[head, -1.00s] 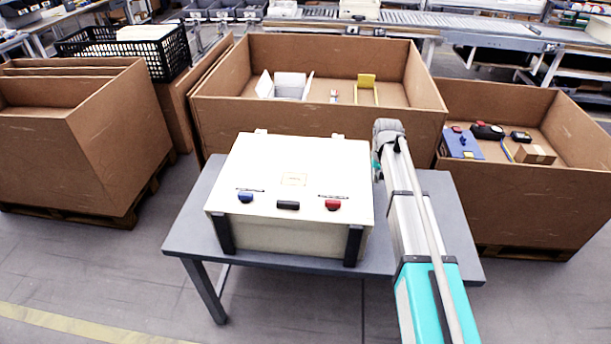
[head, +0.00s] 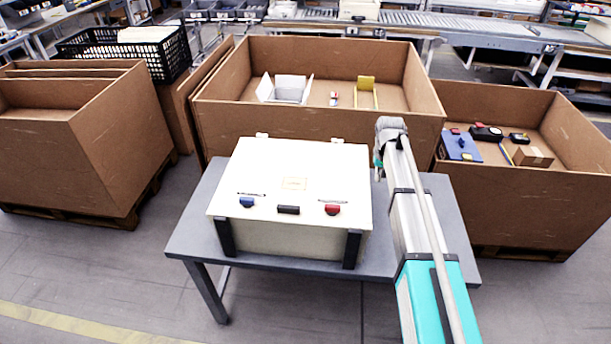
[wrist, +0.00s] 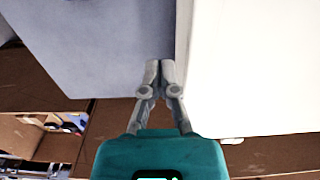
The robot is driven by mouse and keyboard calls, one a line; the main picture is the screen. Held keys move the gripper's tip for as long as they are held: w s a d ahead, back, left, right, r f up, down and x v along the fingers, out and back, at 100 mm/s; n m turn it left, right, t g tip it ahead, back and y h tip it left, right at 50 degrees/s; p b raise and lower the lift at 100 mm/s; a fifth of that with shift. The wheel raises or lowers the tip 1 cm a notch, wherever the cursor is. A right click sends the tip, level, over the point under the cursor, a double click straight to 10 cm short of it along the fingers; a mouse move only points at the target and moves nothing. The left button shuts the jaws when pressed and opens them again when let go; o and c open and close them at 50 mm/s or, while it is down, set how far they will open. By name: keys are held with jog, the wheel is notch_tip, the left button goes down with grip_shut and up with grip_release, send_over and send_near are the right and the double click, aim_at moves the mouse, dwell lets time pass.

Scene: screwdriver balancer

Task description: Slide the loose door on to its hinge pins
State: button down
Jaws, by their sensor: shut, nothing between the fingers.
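A cream box-shaped cabinet (head: 290,241) stands on the grey table, with a flat cream panel as its top face (head: 300,165). I take this panel for the door, but cannot tell whether it is seated on hinge pins. Two small pale tabs, one of them the left tab (head: 262,136), stick up at its far edge. My gripper (wrist: 160,70) is shut and empty. In the wrist view its fingertips are beside the edge of the white cabinet surface (wrist: 250,70), over the table; contact is unclear. In the head view my arm hides the fingertips.
The panel's front carries a blue knob (head: 247,202), a black handle (head: 288,210) and a red knob (head: 332,209). The grey table (head: 190,235) has bare strips left and right of the cabinet. Large brown bins, including the middle one (head: 300,121), stand close behind.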

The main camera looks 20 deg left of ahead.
jog(key=shift+r+p, duration=1.7)
jog(key=shift+r, duration=0.35)
jog(key=s+d+m, duration=0.3)
jog(key=s+d, duration=2.2)
jog(key=shift+d, duration=0.3)
jog(key=shift+s, duration=0.1)
